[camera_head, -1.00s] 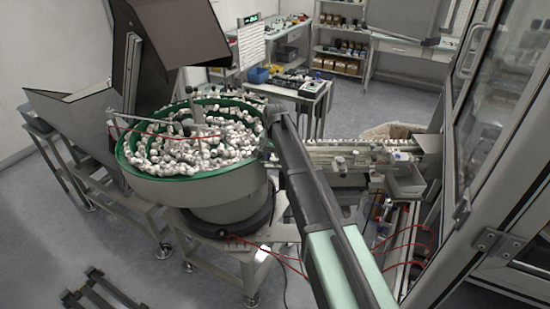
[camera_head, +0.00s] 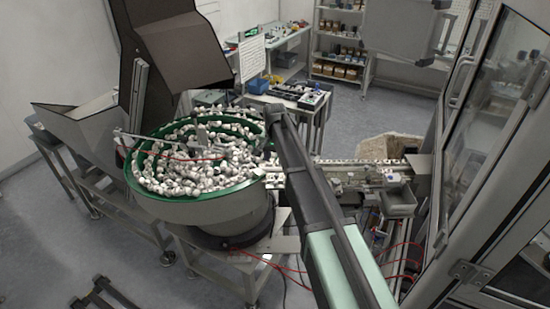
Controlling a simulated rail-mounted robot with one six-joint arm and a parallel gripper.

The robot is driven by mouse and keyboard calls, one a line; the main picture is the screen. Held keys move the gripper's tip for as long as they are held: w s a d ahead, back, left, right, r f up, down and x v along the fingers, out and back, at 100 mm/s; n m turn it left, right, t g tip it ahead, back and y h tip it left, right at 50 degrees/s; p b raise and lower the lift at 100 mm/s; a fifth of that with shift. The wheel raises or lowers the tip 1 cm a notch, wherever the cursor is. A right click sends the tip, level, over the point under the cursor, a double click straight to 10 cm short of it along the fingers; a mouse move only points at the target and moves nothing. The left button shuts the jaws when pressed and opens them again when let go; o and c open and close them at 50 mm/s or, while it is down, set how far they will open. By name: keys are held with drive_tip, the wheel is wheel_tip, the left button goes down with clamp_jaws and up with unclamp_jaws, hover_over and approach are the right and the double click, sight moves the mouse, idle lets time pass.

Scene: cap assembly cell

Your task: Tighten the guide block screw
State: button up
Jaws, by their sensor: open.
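The bowl feeder (camera_head: 140,192) has a green rim and is full of white caps; it stands left of centre. A linear feed track (camera_head: 360,172) carrying a row of small white parts runs right from the bowl, partly behind my arm. Fittings (camera_head: 340,185) sit along the track, but I cannot make out the guide block or its screw at this size. My arm rises from the bottom right to the bowl's right edge. I cannot make out my gripper; the far end of the arm is hidden behind its own link.
A grey bin (camera_head: 398,200) hangs at the track's right end. A glass-doored cabinet (camera_head: 500,150) fills the right side. A dark hopper (camera_head: 175,65) stands over the bowl. Red hoses (camera_head: 405,255) hang below the track. Grey floor (camera_head: 390,110) is open behind the track.

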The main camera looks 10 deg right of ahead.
sight(275, 181)
wheel_tip(275, 181, down, 11)
drive_tip(key=n+b, duration=0.4)
drive_tip(key=b, duration=0.7)
drive_tip(key=shift+f, duration=0.1)
drive_tip(key=shift+r, duration=0.2)
